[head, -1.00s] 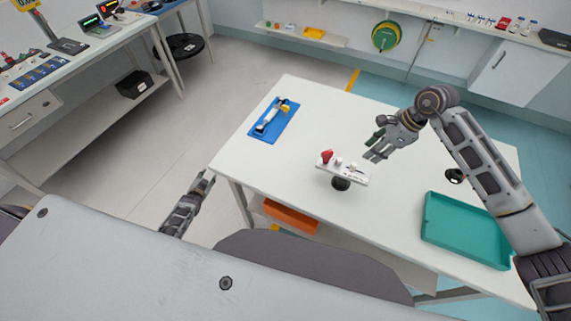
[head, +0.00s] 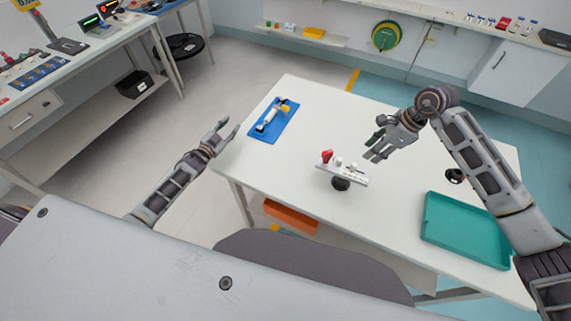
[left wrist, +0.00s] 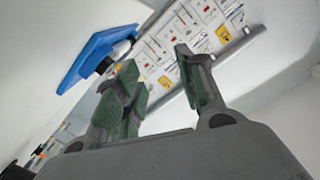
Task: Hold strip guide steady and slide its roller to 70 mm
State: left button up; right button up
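A small white bar with a red knob (head: 327,155) and a dark round foot (head: 341,184) stands near the middle of the table; it looks like the strip guide. Pale small parts sit along its top, but the roller and scale marks are too small to read. My right gripper (head: 372,150) appears open and is just right of and beyond the bar, apart from it. My left gripper (head: 228,126) is open and empty at the table's left edge, well away from the bar. Its spread green-padded fingers show in the left wrist view (left wrist: 156,64).
A blue mat (head: 261,134) holding a white and yellow tool lies at the table's far left; it also shows in the left wrist view (left wrist: 84,70). A teal tray (head: 468,235) sits at right front. An orange bin (head: 291,216) is below the tabletop. Tabletop left of the bar is clear.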

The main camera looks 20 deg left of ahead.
pick_arm(q)
jog(key=s+d+r+m+g+h, duration=0.1)
jog(key=s+d+r+h, duration=0.15)
jog(key=d, duration=0.45)
jog(key=s+d+r+m+g+h, duration=0.1)
jog(key=s+d+r+h, duration=0.15)
jog(key=d, duration=0.45)
jog(key=m+g+h, duration=0.1)
jog(key=g+h, duration=0.4)
jog(key=h, duration=0.1)
send_near(323, 154)
jog(key=v, duration=0.3)
jog(key=shift+s+a+f, duration=0.1)
jog(key=shift+a+f, duration=0.05)
jog(key=shift+f, duration=0.2)
jog(key=shift+r+x, duration=0.15)
jog(key=shift+x, duration=3.3)
jog(key=shift+r+x, duration=0.15)
jog(key=shift+x, duration=3.3)
grip_shut()
pick_arm(e)
jog(key=shift+o, duration=0.5)
